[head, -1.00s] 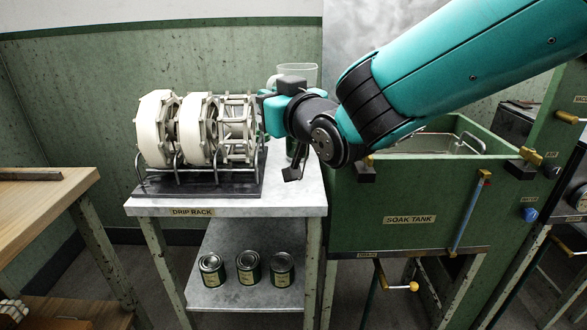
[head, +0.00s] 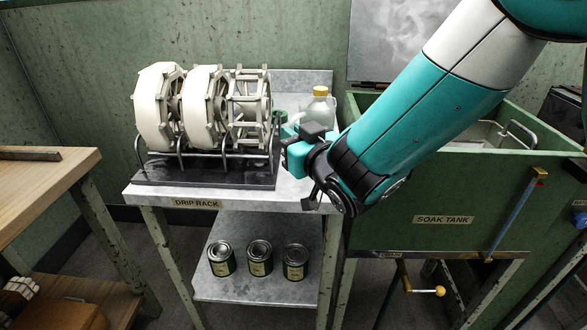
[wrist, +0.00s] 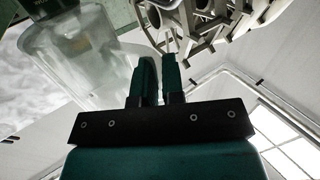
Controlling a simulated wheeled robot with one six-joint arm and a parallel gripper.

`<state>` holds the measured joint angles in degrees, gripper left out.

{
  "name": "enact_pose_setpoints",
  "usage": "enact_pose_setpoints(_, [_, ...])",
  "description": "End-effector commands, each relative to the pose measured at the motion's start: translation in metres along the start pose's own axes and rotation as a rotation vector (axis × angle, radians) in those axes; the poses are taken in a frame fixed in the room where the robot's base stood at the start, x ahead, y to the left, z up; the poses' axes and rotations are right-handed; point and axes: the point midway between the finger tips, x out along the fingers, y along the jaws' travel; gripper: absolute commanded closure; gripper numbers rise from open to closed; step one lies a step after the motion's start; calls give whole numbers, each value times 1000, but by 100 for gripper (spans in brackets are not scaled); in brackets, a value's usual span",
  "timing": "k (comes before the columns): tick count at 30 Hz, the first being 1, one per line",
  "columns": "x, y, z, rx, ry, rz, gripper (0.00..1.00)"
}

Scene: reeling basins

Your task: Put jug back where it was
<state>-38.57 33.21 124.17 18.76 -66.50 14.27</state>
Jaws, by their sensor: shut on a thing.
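My gripper (head: 287,140) is beside the right end of the reel rack, over the right part of the drip rack table (head: 305,190). In the wrist view its two fingers (wrist: 158,75) are close together, shut on the jug at what looks like its handle.
White reels (head: 205,108) sit in a wire rack on a dark base, close left of my gripper. A yellow-capped clear bottle (head: 320,108) stands behind my gripper. The green soak tank (head: 440,190) is at right. Several tins (head: 259,258) stand on the lower shelf.

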Motion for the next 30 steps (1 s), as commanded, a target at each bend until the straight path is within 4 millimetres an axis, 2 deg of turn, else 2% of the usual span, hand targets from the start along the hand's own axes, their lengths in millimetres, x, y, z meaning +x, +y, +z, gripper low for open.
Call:
enact_pose_setpoints(1, [0, -1, 11, -1, -1, -2, 100])
enact_pose_setpoints(7, [0, -2, 27, -1, 1, -1, 100])
enact_pose_setpoints(13, [0, -5, 60, -1, 0, -3, 100])
enact_pose_setpoints(26, [0, -4, 65, 0, 2, -1, 100])
enact_pose_setpoints(27, [0, -4, 65, 1, 2, -1, 89])
enact_pose_setpoints(30, [0, -4, 64, 1, 2, -1, 66])
